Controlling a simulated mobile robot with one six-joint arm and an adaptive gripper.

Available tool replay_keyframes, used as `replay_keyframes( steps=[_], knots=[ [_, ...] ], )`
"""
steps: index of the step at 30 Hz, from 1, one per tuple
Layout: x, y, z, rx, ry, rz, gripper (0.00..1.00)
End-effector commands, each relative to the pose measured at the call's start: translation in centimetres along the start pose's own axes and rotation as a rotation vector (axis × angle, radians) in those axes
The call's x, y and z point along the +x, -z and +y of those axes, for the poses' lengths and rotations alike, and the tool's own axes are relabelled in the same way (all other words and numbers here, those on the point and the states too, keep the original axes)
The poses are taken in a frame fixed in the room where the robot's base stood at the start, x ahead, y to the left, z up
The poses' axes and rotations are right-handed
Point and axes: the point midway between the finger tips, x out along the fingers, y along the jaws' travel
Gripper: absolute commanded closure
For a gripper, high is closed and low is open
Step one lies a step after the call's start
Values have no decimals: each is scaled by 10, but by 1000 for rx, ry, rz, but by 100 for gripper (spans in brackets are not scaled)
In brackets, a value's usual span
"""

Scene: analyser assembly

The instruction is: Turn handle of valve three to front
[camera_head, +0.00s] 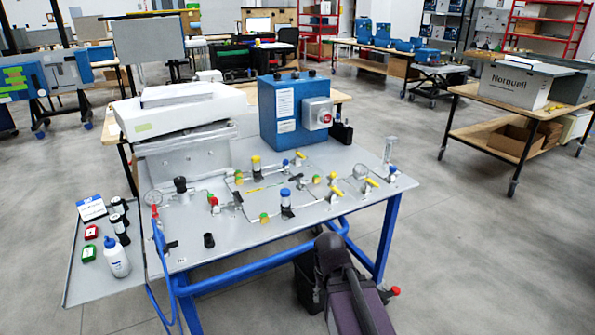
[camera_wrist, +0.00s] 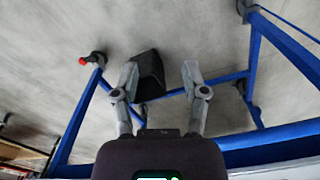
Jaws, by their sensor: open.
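The grey panel table (camera_head: 265,228) carries a run of pipes with several small valves. Yellow-handled valves show at the back (camera_head: 300,155), the middle (camera_head: 337,191) and the right (camera_head: 372,182). A red-handled valve (camera_head: 213,202) is at the left and a blue-handled one (camera_head: 392,170) at the right edge. I cannot read any numbers, so I cannot tell which is valve three. My gripper (camera_wrist: 160,76) is open and empty in the wrist view, its fingers wide apart over the floor and table legs. It is apart from the valves. In the head view my arm hides the gripper's fingers.
A blue box (camera_head: 282,118) with a red button stands at the panel's back. A side tray (camera_head: 95,282) at the left holds a bottle (camera_head: 116,257) and small items. Blue table legs (camera_head: 388,240) and a black bin (camera_head: 307,282) are below.

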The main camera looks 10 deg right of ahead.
Motion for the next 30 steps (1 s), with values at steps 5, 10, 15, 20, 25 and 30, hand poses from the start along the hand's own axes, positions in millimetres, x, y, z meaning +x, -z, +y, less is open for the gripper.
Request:
replay_keyframes(
  steps=[5, 10, 15, 20, 25, 30],
  knots=[
    [0, 0, 0, 0, 0, 0, 43],
    [0, 0, 0, 0, 0, 0, 43],
    [0, 0, 0, 0, 0, 0, 43],
    [-4, 4, 0, 10, 0, 0, 43],
    [-20, 19, -1, 53, 0, 0, 43],
    [-47, 48, -4, 140, 0, 0, 43]
  ],
)
